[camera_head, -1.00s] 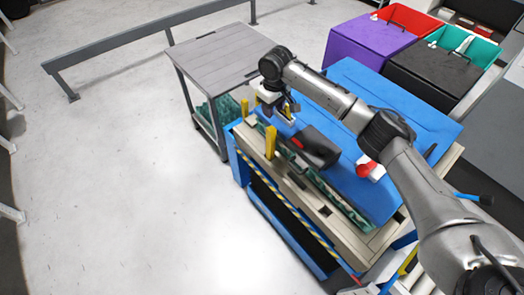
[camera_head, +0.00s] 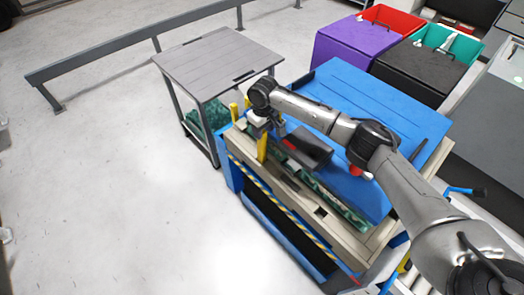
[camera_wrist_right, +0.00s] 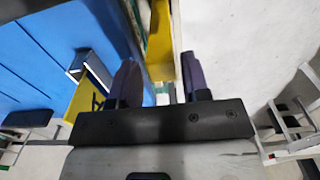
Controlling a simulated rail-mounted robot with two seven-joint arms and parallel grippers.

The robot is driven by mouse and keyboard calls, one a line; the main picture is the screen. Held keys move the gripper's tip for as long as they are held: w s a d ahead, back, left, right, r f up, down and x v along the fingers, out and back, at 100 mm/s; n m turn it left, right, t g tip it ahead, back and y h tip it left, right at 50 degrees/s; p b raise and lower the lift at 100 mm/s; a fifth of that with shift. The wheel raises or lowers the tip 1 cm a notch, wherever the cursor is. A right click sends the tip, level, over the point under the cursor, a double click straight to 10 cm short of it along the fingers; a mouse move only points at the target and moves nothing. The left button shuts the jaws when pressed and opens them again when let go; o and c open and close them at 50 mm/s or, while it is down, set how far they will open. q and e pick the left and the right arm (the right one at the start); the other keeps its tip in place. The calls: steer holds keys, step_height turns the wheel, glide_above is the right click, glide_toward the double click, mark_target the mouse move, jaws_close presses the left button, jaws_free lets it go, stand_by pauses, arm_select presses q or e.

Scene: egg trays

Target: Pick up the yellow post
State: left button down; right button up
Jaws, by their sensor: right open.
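A yellow post (camera_head: 262,148) stands upright near the front edge of the workbench, its upper end partly hidden by my right gripper (camera_head: 264,126). In the right wrist view the open right gripper (camera_wrist_right: 160,82) has its two dark fingers spread, with a yellow post (camera_wrist_right: 160,50) in line with the gap between them. I cannot tell whether the fingers touch it. Another yellow post (camera_head: 233,110) stands at the bench's far left corner. My left gripper is not in view.
A blue panel (camera_head: 370,105) covers the back of the wooden bench. A dark box (camera_head: 308,148) lies right of the gripper. A grey cart (camera_head: 215,62) stands behind left. Purple (camera_head: 346,45) and black (camera_head: 418,72) bins stand at the back right. The floor at left is clear.

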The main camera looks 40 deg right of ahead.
mark_target(261, 144)
step_height(261, 144, down, 5)
steer(key=shift+r+b, duration=0.15)
steer(key=shift+b, duration=0.35)
steer(key=shift+r, duration=0.1)
jaws_close()
